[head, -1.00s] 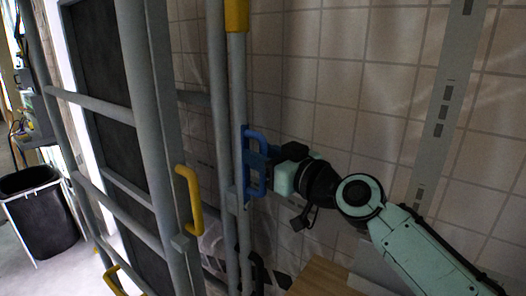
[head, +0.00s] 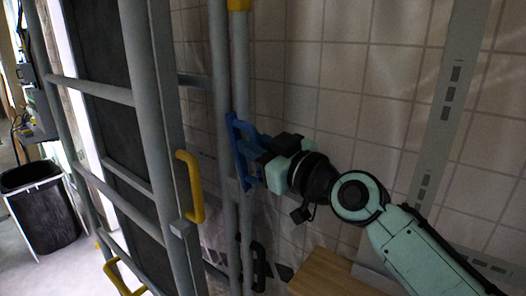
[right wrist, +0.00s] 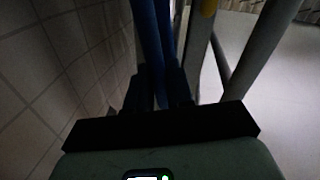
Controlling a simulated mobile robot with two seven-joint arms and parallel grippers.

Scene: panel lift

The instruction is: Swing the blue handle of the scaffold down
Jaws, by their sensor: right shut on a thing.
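The blue handle (head: 240,150) is a bracket-shaped bar on the grey scaffold post in the middle of the head view. It leans slightly, its upper end to the left. My right gripper (head: 258,168) comes from the right and is shut on the handle; its fingers hide part of it. In the right wrist view the blue bar (right wrist: 154,45) runs up from between the dark fingers (right wrist: 158,95). The grey scaffold (head: 140,120) stands upright at the left and middle. My left gripper is not in view.
A yellow handle (head: 192,186) sits on the scaffold left of the blue one. A tiled wall (head: 320,90) stands close behind. A wooden box (head: 335,275) is below my right arm. A black bin (head: 42,205) stands at the far left.

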